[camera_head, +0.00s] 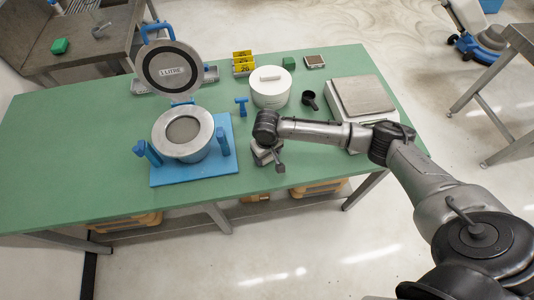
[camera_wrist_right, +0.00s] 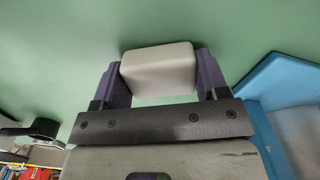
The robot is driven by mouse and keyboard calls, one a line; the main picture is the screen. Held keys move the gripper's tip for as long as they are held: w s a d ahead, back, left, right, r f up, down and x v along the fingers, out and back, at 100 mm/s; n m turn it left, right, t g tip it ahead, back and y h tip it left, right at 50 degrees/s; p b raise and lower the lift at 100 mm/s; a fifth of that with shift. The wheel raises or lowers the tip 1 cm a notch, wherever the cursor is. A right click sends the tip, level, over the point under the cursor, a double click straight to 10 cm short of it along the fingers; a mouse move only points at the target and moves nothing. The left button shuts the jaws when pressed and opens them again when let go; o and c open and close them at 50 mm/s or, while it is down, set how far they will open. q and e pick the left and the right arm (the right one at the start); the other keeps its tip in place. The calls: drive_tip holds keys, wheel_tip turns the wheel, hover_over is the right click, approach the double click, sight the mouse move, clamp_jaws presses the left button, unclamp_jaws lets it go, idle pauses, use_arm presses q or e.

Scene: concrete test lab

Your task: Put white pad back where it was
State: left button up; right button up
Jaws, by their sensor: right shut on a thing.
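My right gripper (camera_head: 268,160) is over the front part of the green table, just right of the blue base plate. In the right wrist view my right gripper (camera_wrist_right: 155,80) is shut on a white pad (camera_wrist_right: 158,70), a pale rounded block with a finger on each side. In the head view the pad is mostly hidden by the gripper. I cannot tell whether the pad touches the table. My left gripper is not in view.
The blue plate (camera_head: 165,175) bears a metal pot (camera_head: 183,132) with an open round lid (camera_head: 170,68). Behind my gripper stand a white lidded tub (camera_head: 270,93), a black scoop (camera_head: 310,100) and a scale (camera_head: 362,97). Green table (camera_head: 80,130) is clear at left.

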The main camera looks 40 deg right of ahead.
drive_tip(key=o, duration=0.8)
